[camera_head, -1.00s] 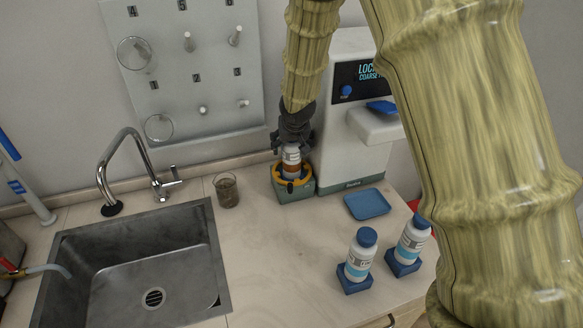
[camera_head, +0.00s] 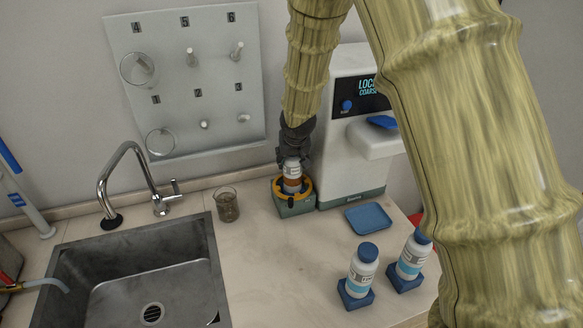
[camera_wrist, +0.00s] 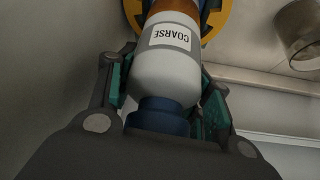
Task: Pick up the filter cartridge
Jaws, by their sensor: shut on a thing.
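The filter cartridge (camera_head: 292,172) is a white bottle with an orange-brown lower band. It stands upright in a green holder (camera_head: 296,208) with a yellow ring, beside the white machine. In the wrist view the cartridge (camera_wrist: 165,65) shows a COARSE label and a dark blue cap. My gripper (camera_head: 293,152) reaches down from above and is shut on its upper part. In the wrist view the fingers of my gripper (camera_wrist: 168,88) lie on both sides of the cap and shoulder. The cartridge's lower end is hidden by the ring.
The white machine (camera_head: 350,160) stands close to the right. A glass beaker (camera_head: 227,206) is to the left, near the sink (camera_head: 75,262). A blue tray (camera_head: 369,218) and two blue-capped bottles (camera_head: 361,270) (camera_head: 413,256) in blue stands are to the right. The pegboard wall is behind.

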